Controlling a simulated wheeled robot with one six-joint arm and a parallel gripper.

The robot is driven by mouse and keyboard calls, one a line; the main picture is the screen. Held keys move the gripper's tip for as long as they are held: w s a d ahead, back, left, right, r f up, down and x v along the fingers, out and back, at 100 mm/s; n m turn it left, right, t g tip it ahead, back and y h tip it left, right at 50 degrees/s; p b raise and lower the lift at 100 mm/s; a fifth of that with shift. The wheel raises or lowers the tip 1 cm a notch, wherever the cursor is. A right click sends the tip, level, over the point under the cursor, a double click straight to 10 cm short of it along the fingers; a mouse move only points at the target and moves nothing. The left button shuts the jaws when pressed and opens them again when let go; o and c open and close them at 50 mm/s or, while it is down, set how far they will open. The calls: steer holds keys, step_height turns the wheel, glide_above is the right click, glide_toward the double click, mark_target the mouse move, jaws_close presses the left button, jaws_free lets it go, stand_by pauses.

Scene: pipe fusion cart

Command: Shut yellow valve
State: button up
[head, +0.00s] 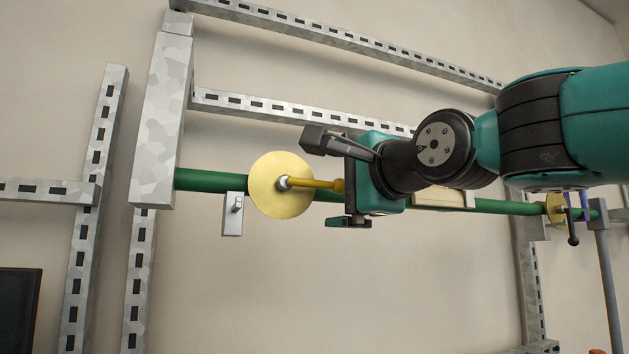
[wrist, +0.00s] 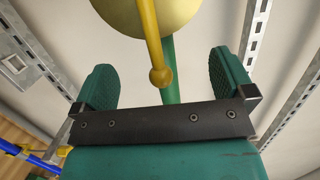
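The yellow valve (head: 268,200) is a round yellow disc on the green pipe. Its yellow lever (head: 314,184) points right, roughly along the pipe, and ends in a ball knob. In the wrist view the disc is at the top, and the lever (wrist: 151,38) hangs down with its knob between my fingers. My gripper (head: 329,182) is open, one finger above and one below the knob end in the head view. In the wrist view both fingers of my gripper (wrist: 165,78) stand wide apart, with clear gaps to the knob on both sides.
The green pipe (head: 208,181) runs across slotted grey metal rails (head: 300,108). A small grey bracket (head: 232,216) hangs left of the disc. Another yellow disc (head: 553,204) with a dark handle (head: 572,230) sits far right. A dark panel (head: 18,305) is at lower left.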

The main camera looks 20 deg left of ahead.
steer(key=c, duration=1.7)
steer(key=shift+f+m+b, duration=0.4)
steer(key=shift+f+b, duration=0.05)
steer(key=shift+b, duration=0.1)
steer(key=shift+a+f+m+b, duration=0.1)
steer(key=shift+f+m+b, duration=0.15)
steer(key=shift+m+b, duration=0.35)
steer(key=shift+s+a+f+m+t+y+b, duration=0.15)
steer(key=shift+f+m+b, duration=0.25)
steer(key=shift+m, duration=0.25)
steer(key=shift+s+f+m+t+y+b, duration=0.15)
steer(key=shift+f+m+b, duration=0.2)
steer(key=shift+m, duration=0.3)
steer(key=shift+w, duration=0.1)
